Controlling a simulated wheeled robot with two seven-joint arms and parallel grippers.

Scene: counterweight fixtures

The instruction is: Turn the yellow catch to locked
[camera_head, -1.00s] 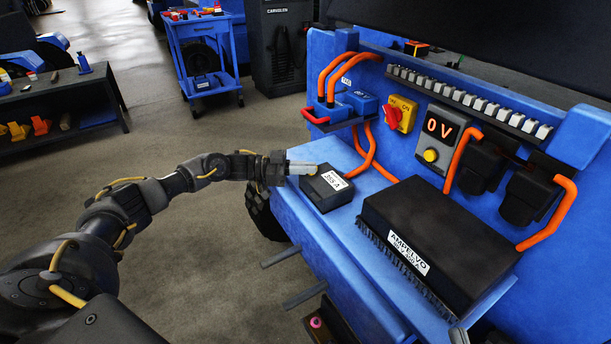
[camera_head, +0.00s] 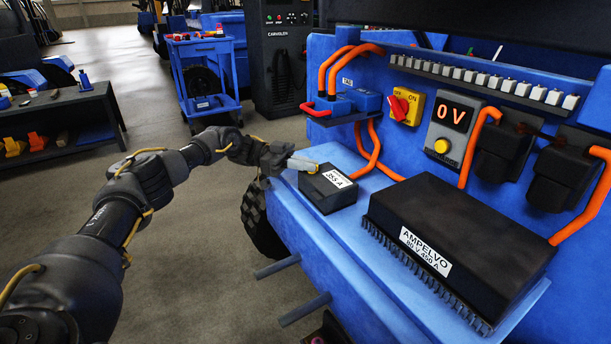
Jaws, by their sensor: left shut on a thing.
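A small bit of yellow, which I take for the yellow catch (camera_head: 313,169), shows at the left side of the black box labelled 355 A (camera_head: 328,190). My left gripper (camera_head: 304,164) reaches in from the left, its pale fingers shut on the catch. The fingers hide most of the catch, so I cannot tell which way it is turned. My right gripper is not in view.
A larger black unit labelled AMPELVO (camera_head: 450,255) sits on the blue ledge to the right. Behind are orange cables (camera_head: 370,150), a red knob on a yellow plate (camera_head: 405,106) and a display reading 0 V (camera_head: 456,117). Two grey bars (camera_head: 278,267) stick out below.

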